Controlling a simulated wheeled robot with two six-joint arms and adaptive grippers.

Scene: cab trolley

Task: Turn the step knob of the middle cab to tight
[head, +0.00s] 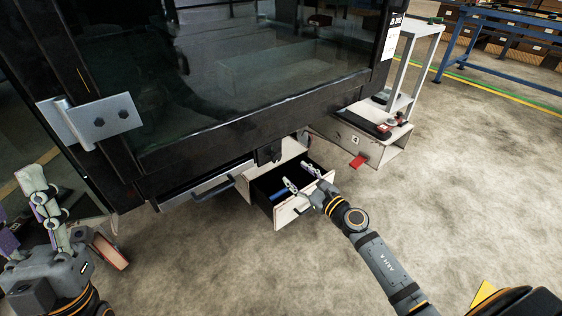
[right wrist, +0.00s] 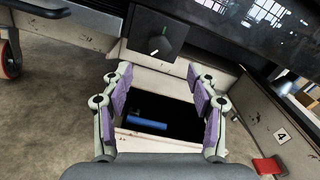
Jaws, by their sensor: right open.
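A dark step knob (right wrist: 159,45) with a light pointer mark sits on a black square panel, ahead of my right gripper in the right wrist view. In the head view, a small black fitting (head: 268,155) is at the cab's lower edge; I cannot tell the knob's setting there. My right gripper (head: 299,177) is open and empty above the open drawer. Its spread purple-padded fingers (right wrist: 160,78) are apart from the knob in the right wrist view. My left gripper (head: 38,210) is at the lower left with its fingers apart, partly cut off by the frame.
An open drawer (head: 290,212) holding a blue item (right wrist: 148,125) is below the panel. A dark glass-fronted cab (head: 220,135) fills the upper left. A white unit labelled 4 (head: 372,150) with a red pedal (head: 358,161) stands to the right.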

